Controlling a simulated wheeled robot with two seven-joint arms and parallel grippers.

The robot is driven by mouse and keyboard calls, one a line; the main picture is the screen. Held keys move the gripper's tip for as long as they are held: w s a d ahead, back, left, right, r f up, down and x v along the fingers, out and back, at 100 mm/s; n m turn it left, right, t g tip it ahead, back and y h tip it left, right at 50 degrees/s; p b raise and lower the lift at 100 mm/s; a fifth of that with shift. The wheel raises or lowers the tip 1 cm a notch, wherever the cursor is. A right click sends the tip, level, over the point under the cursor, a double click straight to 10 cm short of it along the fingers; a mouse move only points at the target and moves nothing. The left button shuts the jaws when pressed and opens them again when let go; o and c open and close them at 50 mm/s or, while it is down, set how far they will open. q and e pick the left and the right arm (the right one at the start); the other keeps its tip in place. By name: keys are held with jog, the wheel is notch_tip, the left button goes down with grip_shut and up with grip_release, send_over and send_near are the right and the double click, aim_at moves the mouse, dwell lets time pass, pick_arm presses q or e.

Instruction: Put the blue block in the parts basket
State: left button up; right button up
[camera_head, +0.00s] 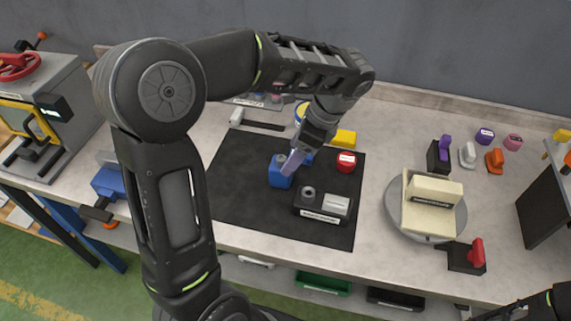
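The blue block (278,176) sits on the black mat (237,184) near the middle of the bench. My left gripper (291,164) points down at it, with the fingers in front of the block's upper right side. More blue shows just right of the fingers; I cannot tell whether it belongs to the same block. The fingers hide part of the block, and whether they are closed on it is unclear. I cannot identify the parts basket with certainty; a green bin (323,284) shows under the bench's front edge. Only a piece of my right arm shows at lower right; its gripper is out of view.
A black fixture (322,204), a red round part (346,161) and a yellow block (344,138) are close to my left gripper. A round turntable (455,220) carries a cream holder (433,190) on the right. Small coloured parts stand behind it. A grey machine (62,75) is at left.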

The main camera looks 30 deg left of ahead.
pick_arm(q)
jog(key=p+v, duration=0.3)
jog(key=v, duration=0.1)
jog(key=shift+r, duration=0.1)
dwell(0.6)
